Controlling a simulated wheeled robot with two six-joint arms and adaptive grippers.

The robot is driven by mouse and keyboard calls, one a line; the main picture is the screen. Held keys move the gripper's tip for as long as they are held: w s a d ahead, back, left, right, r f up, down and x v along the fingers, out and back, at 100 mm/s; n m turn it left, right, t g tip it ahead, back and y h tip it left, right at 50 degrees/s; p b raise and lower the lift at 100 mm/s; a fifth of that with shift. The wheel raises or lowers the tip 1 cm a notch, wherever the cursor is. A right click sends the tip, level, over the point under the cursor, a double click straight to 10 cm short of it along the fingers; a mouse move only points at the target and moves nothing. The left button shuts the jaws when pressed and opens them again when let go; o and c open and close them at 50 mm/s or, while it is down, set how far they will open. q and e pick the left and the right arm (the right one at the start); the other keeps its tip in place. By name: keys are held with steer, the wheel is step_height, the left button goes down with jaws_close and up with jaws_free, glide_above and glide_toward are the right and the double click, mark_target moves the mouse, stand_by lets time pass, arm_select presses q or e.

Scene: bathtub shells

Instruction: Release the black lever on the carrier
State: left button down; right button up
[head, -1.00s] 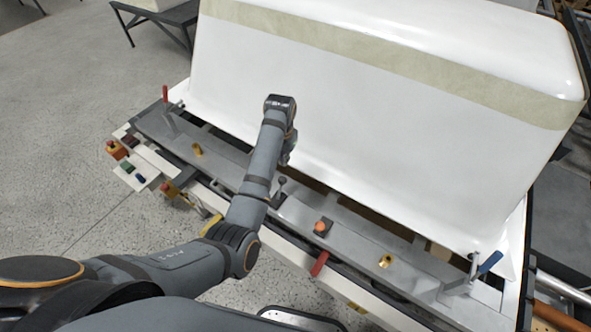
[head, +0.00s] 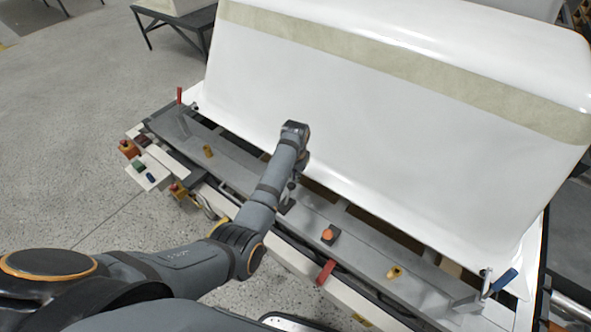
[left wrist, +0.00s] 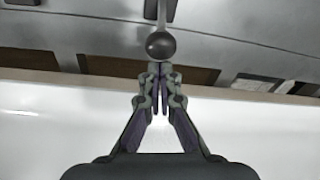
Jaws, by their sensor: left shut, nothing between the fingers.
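The black lever, a thin stem topped by a dark ball knob (head: 291,186), stands on the grey beam of the carrier (head: 240,175). Its knob (left wrist: 160,45) is large and sharp in the left wrist view, just beyond my fingertips. My left gripper (head: 297,172) points down beside the lever, between it and the white tub shell (head: 380,130). In the left wrist view its fingers (left wrist: 160,68) are shut together with nothing between them. The tips overlap or sit very near the knob's lower edge; I cannot tell whether they touch it. My right gripper is not in view.
An orange button (head: 328,234) and a red handle (head: 325,272) lie right of the lever on the carrier. A blue-handled clamp (head: 503,280) is at the right end, a red-handled one (head: 179,95) at the left. The shell's wall rises close behind my gripper.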

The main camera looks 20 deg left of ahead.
arm_select(q)
steer(key=shift+f, duration=0.55)
